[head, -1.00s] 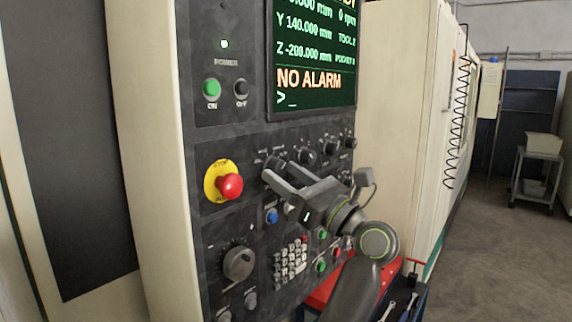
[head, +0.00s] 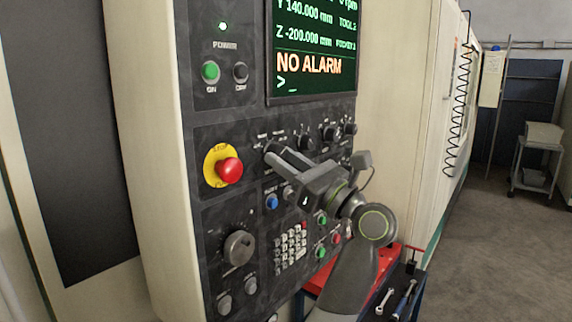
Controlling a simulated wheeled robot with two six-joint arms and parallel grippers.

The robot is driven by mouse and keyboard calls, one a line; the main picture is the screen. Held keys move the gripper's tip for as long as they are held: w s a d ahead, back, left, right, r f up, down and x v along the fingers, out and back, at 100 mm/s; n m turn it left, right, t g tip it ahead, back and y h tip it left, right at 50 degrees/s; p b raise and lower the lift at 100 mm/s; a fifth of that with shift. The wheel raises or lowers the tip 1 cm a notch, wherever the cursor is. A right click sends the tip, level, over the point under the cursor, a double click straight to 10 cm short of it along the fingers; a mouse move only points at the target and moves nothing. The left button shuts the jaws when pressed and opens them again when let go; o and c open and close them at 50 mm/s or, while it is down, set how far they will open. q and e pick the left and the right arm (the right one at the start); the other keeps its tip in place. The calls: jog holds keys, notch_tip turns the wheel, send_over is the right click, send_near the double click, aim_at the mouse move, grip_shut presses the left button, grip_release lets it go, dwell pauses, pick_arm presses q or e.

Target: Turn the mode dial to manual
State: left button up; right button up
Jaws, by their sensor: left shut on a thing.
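The mode dial (head: 272,147) is a dark knob with small white labels above it. It is the leftmost of a row of knobs under the screen on the control panel (head: 219,118). My left gripper (head: 275,158) is shut on the mode dial, its grey fingers reaching in from the lower right. The fingers hide much of the knob, and I cannot read its labels or pointer. My right gripper is out of view.
Other dark knobs (head: 306,142) sit close to the right of the fingers. A red stop button (head: 229,170) on a yellow disc is to the left. A keypad (head: 291,247) and a large dial (head: 239,247) are lower. A red-topped cart (head: 390,262) stands below right.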

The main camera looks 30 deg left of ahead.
pick_arm(q)
jog(key=n+g+b, duration=0.1)
jog(key=n+b, duration=0.1)
jog(key=n, duration=0.1)
jog(key=n+g+b, duration=0.2)
jog(key=n+b, duration=0.1)
jog(key=n+g+b, duration=0.1)
jog(key=n+b, duration=0.1)
jog(key=b, duration=0.1)
jog(key=shift+w+n+g+h, duration=0.3)
jog(key=shift+n+h, duration=0.1)
jog(key=shift+r+n+g+b, duration=0.1)
jog(key=shift+n+g+b, duration=0.3)
jog(key=shift+n+b, duration=0.25)
jog(key=shift+n+h, duration=0.3)
jog(key=shift+n, duration=0.05)
jog(key=o, duration=1)
